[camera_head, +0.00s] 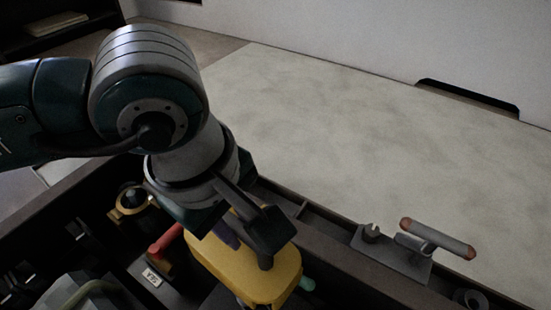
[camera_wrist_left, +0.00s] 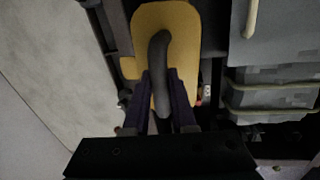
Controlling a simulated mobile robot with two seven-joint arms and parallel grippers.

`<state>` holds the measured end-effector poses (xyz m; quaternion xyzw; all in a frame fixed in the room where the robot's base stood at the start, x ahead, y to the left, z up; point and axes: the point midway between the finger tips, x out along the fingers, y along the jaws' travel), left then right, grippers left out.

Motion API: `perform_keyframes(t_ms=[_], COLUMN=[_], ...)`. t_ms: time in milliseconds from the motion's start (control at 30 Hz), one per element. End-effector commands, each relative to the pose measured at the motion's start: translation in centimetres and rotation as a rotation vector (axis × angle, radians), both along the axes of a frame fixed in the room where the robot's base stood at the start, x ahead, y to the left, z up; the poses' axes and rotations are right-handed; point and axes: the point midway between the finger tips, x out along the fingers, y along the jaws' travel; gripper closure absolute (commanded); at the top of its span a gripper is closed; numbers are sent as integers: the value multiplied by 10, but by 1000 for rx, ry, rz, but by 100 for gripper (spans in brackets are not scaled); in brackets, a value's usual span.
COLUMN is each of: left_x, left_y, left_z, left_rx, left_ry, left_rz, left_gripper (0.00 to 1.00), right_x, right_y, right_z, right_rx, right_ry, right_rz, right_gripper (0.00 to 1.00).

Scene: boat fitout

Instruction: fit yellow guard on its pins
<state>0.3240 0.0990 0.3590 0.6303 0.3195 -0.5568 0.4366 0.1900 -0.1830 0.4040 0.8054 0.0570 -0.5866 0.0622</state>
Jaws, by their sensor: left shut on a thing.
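The yellow guard (camera_head: 265,277) is a rounded yellow plate with a dark handle on its top. My left gripper (camera_head: 248,240) is above it with its fingers at the handle. In the left wrist view, the left gripper (camera_wrist_left: 168,100) has its two fingers closed on either side of the dark handle (camera_wrist_left: 159,50), with the yellow guard (camera_wrist_left: 182,18) beneath. The guard is over the dark tray area. The pins cannot be made out; the guard and the arm may hide them. My right gripper is not in view.
A grey bracket with an orange-tipped cylinder (camera_head: 437,239) sits on the dark rim at right. A red part (camera_head: 165,243), a white label (camera_head: 152,277) and a brass ring fitting (camera_head: 131,203) lie left of the guard. A pale flat surface (camera_head: 370,130) behind is clear.

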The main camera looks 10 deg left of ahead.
Motion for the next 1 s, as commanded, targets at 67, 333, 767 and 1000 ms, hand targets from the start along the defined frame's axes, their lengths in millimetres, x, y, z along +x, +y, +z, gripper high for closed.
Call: perform_keyframes(t_ms=[67,333,767,1000], left_x=[-5,-12,-12,-13], left_y=[-4,-10,-9,-9], left_z=[-45,-81,-114,-146], left_rx=[-2,-2,-1,0], left_ry=[1,-2,-2,0], left_rz=[32,87,90,89], left_gripper=[100,100,100,100], right_x=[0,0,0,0], right_y=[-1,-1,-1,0], right_z=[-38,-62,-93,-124], right_rx=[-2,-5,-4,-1], right_ry=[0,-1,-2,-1], right_rz=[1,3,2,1], right_gripper=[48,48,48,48])
